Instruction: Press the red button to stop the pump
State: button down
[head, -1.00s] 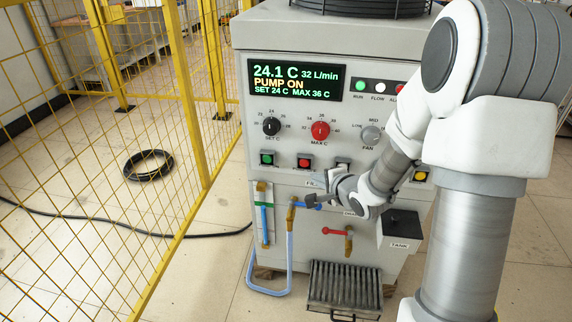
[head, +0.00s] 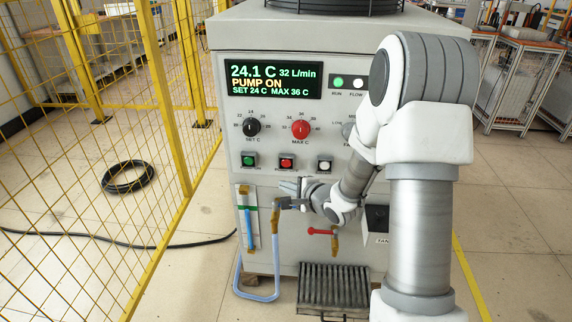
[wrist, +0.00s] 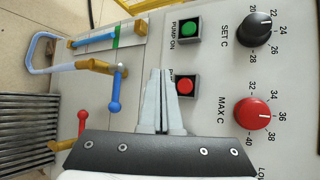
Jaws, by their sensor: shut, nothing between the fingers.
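The red button (head: 287,162) is a square push button on the front panel of the grey machine, between a green button (head: 249,160) and a white button (head: 325,165). The display (head: 272,80) reads PUMP ON. My gripper (head: 284,195) is shut and empty, in front of the panel and below the red button in the head view. In the wrist view, my shut fingers (wrist: 160,74) point up the picture, just left of the red button (wrist: 185,87). Its label is partly hidden by the fingers. I see no contact with the button.
The red MAX C knob (head: 301,130) and black SET C knob (head: 252,127) sit above the buttons. A blue-handled valve (wrist: 114,107) and a red-handled valve (head: 320,231) stick out below. A yellow mesh fence (head: 158,100) stands at the left.

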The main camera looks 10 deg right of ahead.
aim_at(284, 166)
jog(key=shift+w+d+p, duration=0.25)
jog(key=shift+w+d, duration=0.1)
jog(key=shift+w, duration=0.7)
jog(key=shift+w+d+p, duration=0.25)
jog(key=shift+w+d, duration=0.05)
jog(key=shift+w, duration=0.7)
jog(key=shift+w+d+p, duration=0.25)
jog(key=shift+w+d, duration=0.1)
jog(key=shift+w, duration=0.7)
jog(key=shift+w+d+p, duration=0.3)
jog(key=shift+w+p, duration=0.55)
jog(key=shift+p, duration=0.1)
dwell(0.5)
jog(key=shift+s+a, duration=0.3)
jog(key=shift+s, duration=0.55)
jog(key=shift+s+a+p, duration=0.1)
jog(key=shift+s+a, duration=0.15)
jog(key=shift+s, duration=0.55)
jog(key=shift+s+a+p, duration=0.1)
jog(key=shift+s+a, duration=0.15)
jog(key=shift+s, duration=0.55)
jog(key=shift+s+a+p, duration=0.1)
jog(key=shift+s+a, duration=0.15)
jog(key=shift+s, duration=0.55)
